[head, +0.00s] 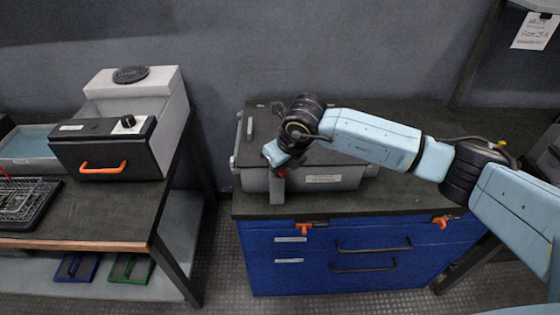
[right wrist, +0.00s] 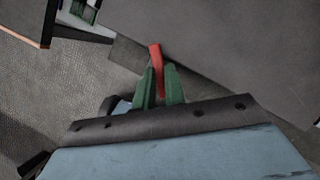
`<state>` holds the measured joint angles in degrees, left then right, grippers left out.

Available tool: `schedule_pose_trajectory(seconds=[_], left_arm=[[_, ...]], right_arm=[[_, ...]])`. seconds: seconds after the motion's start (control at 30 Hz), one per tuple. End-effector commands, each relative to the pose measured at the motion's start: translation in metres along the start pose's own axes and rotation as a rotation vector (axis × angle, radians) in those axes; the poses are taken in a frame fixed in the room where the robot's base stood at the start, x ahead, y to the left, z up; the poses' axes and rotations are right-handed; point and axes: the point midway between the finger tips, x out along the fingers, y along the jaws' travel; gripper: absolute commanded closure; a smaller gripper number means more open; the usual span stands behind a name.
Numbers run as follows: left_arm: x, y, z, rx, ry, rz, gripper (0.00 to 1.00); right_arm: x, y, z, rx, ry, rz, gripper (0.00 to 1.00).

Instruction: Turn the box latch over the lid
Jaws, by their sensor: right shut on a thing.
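The grey box (head: 350,183) with a dark lid stands on the dark worktop, partly covered by my right arm. In the right wrist view the green fingers of my right gripper (right wrist: 160,78) are shut on the red latch (right wrist: 154,52), whose end sticks out past the fingertips. How far the latch lies over the lid's edge is hard to tell, as my wrist hides that part. My left gripper is not in view.
The worktop (head: 430,190) sits on a blue drawer cabinet (head: 325,275) with orange-red catches (head: 441,222). At left, a separate bench holds a drawer unit (head: 105,150) with an orange handle and a wire rack (head: 25,200). The worktop right of the box is clear beneath my arm.

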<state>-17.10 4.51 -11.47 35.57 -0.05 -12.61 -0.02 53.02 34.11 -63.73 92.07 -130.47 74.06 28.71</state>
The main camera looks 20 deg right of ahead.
Motion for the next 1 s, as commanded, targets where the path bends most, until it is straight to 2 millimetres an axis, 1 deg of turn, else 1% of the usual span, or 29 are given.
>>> schedule_pose_trajectory(seconds=[0.27,0.5,0.6,0.8,1.0], left_arm=[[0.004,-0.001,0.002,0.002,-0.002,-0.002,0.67],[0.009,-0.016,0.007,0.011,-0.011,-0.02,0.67],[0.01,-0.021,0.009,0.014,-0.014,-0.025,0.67],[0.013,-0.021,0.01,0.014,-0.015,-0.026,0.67],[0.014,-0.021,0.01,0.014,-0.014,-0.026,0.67]], right_arm=[[0.0,0.004,0.001,0.241,-0.003,-0.1,1.0],[0.0,0.005,0.002,0.426,-0.002,-0.175,1.0],[0.0,0.005,0.003,0.487,-0.003,-0.201,1.0],[0.0,0.006,0.003,0.576,-0.003,-0.238,1.0],[0.0,0.006,0.003,0.62,-0.002,-0.255,1.0]])
